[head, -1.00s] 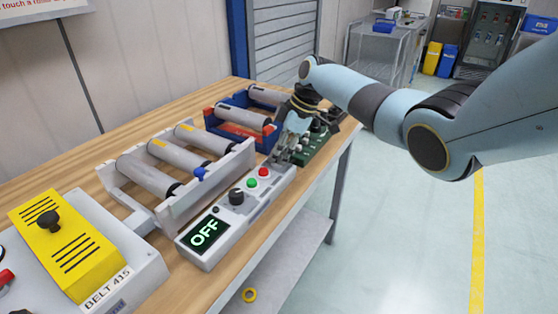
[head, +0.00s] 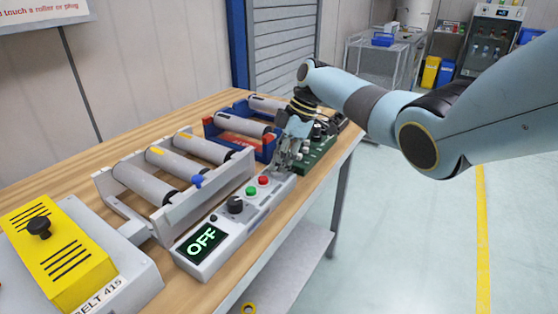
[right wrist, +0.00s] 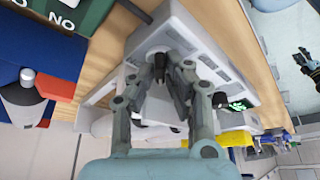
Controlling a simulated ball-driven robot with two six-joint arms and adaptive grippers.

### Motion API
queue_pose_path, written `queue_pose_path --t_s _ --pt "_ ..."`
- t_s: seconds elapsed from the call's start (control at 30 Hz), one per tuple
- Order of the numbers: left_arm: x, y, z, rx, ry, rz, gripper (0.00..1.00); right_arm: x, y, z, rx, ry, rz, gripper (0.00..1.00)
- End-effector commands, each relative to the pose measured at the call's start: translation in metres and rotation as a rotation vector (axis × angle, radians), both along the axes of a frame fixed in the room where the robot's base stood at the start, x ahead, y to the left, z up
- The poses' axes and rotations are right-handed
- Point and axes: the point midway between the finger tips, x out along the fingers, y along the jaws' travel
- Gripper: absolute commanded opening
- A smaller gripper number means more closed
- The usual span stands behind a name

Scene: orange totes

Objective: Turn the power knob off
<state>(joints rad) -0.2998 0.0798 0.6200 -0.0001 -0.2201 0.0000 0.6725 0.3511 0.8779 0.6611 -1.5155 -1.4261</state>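A light grey control box (head: 222,246) lies along the table's front edge. Its screen (head: 201,241) reads OFF in green; the screen also shows in the right wrist view (right wrist: 240,103). A black knob (head: 235,204), a green button (head: 251,191) and a red button (head: 263,180) sit on its top. My right gripper (head: 279,167) points down at the box's far end, beyond the red button. A small dark shape at that view's right edge may be my left gripper (right wrist: 305,62).
A roller frame (head: 205,203) stands close behind the box. A blue bin (head: 213,134) with rollers and a green board (head: 318,148) flank my right gripper. A yellow-topped unit (head: 60,255) stands at left. The floor in front is open.

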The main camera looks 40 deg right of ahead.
Motion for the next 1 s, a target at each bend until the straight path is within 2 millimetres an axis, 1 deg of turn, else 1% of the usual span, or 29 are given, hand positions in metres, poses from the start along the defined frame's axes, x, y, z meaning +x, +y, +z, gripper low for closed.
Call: queue_pose_path --t_s 0.03,0.13,0.37,0.47,0.57,0.67,0.8,0.9,1.0 --pt "0.0 0.0 0.0 0.0 0.0 0.0 0.4 0.0 0.0 0.0 0.0 -0.001 0.0 0.2" --pt "0.0 0.0 0.0 0.0 0.0 0.0 0.4 0.0 0.0 0.0 0.0 -0.001 -0.001 0.34" --pt "-0.001 0.001 0.0 0.001 0.0 0.0 0.4 0.0 0.0 0.0 0.0 0.0 -0.001 0.34" --pt "-0.001 0.002 0.0 0.002 0.001 0.0 0.4 0.0 -0.002 0.004 0.0 -0.002 -0.002 0.34" --pt "-0.001 0.001 0.0 0.001 0.001 0.0 0.4 -0.001 -0.006 0.015 0.0 -0.003 -0.002 0.34" --pt "-0.001 0.001 0.0 0.001 0.001 0.0 0.4 -0.004 -0.014 0.034 -0.003 -0.004 -0.002 0.34" --pt "0.0 0.0 0.0 0.0 0.0 0.0 0.4 -0.009 -0.026 0.064 -0.002 -0.003 -0.002 0.34" --pt "0.0 0.0 0.0 0.0 0.0 0.0 0.4 -0.012 -0.033 0.083 -0.002 -0.003 -0.002 0.34" --pt "0.0 0.0 0.0 0.0 0.0 0.0 0.4 -0.014 -0.038 0.098 -0.001 -0.002 -0.002 0.34"
